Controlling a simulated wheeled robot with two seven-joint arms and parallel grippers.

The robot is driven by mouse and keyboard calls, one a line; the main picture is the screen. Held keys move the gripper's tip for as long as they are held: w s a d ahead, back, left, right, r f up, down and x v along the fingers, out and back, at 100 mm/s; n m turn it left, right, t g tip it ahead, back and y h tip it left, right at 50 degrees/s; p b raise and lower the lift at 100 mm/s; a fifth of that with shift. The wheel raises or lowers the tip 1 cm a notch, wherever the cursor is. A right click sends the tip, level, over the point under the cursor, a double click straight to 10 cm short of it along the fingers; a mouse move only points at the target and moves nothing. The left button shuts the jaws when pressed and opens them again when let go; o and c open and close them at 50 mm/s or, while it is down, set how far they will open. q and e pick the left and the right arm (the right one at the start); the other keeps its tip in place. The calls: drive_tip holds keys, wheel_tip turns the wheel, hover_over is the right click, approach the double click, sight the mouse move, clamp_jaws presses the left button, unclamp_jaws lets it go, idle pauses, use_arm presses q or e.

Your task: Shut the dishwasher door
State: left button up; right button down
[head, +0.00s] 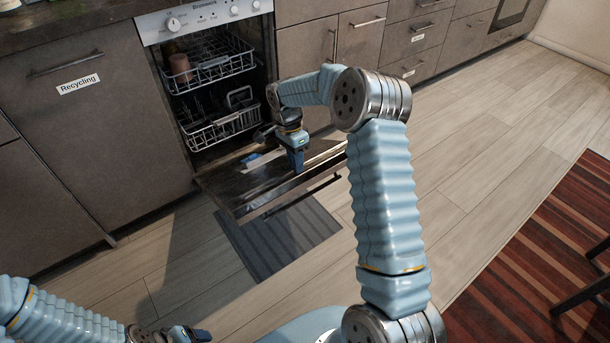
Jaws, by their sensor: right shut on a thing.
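The dishwasher door (248,188) is folded down and lies open, low over the floor, with a long bar handle (300,197) along its outer side. My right gripper (297,168) points down at the middle of the door and is shut; its tips meet the door, though the exact grip is too small to see. My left gripper (188,334) is at the bottom edge, far from the door, and its fingers do not show clearly.
The upper rack (212,66) and lower rack (222,126) sit inside the dishwasher, with a brown cup (180,68) in the upper one. A dark mat (275,240) lies in front of the door. A striped rug (540,250) and open floor are on the right.

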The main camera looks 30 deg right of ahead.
drive_tip(key=w+r+p, duration=0.3)
drive_tip(key=w+r, duration=0.2)
drive_tip(key=shift+w+a, duration=0.15)
drive_tip(key=shift+a, duration=0.25)
drive_tip(key=shift+r, duration=0.1)
drive_tip(key=c, duration=1.6)
unclamp_jaws()
drive_tip(key=o, duration=0.4)
drive_tip(key=shift+w+f, duration=0.2)
drive_tip(key=shift+f, duration=0.05)
drive_tip(key=shift+o, duration=0.2)
drive_tip(key=shift+r, duration=0.1)
drive_tip(key=p+v, duration=0.2)
drive_tip(key=v, duration=1.1)
drive_tip(key=shift+s+r, duration=0.15)
drive_tip(key=shift+r, duration=0.25)
